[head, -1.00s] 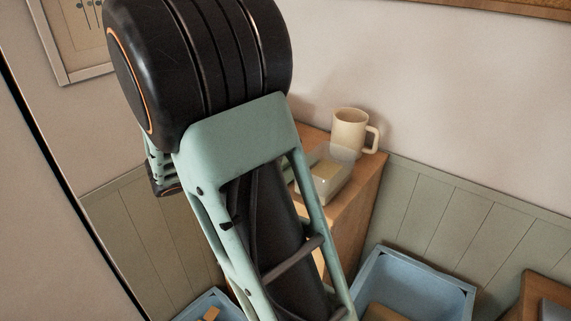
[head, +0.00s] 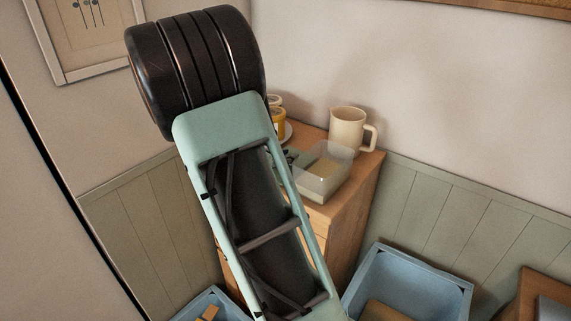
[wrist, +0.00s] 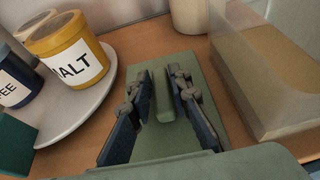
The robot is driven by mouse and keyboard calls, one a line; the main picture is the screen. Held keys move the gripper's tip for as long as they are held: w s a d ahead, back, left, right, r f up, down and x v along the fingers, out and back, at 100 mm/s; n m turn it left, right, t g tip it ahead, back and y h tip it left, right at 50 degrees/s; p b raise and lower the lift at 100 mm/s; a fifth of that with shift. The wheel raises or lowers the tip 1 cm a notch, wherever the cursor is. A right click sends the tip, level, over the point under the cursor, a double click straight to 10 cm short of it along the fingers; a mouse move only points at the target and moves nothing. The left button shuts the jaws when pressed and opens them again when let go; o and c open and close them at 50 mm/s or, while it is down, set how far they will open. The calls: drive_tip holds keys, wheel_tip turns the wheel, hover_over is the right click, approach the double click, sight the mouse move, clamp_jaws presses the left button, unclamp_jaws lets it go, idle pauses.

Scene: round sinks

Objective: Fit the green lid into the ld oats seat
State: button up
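The green lid (wrist: 198,70) is a flat rectangle with a raised bar handle (wrist: 163,100). It lies on the wooden top in the wrist view. My gripper (wrist: 160,76) is over it, its two dark fingers apart on either side of the handle. I cannot tell whether the fingertips touch it. A clear open box with beige contents (head: 323,174) stands on the cabinet top, right of the lid; it also shows in the wrist view (wrist: 262,85). No oats label is readable, so I cannot confirm it is the oats seat. In the head view my arm hides most of my gripper.
A cream mug (head: 347,128) stands behind. A blue bin (head: 410,285) sits below the cabinet (head: 352,215) at right.

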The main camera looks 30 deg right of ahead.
clamp_jaws()
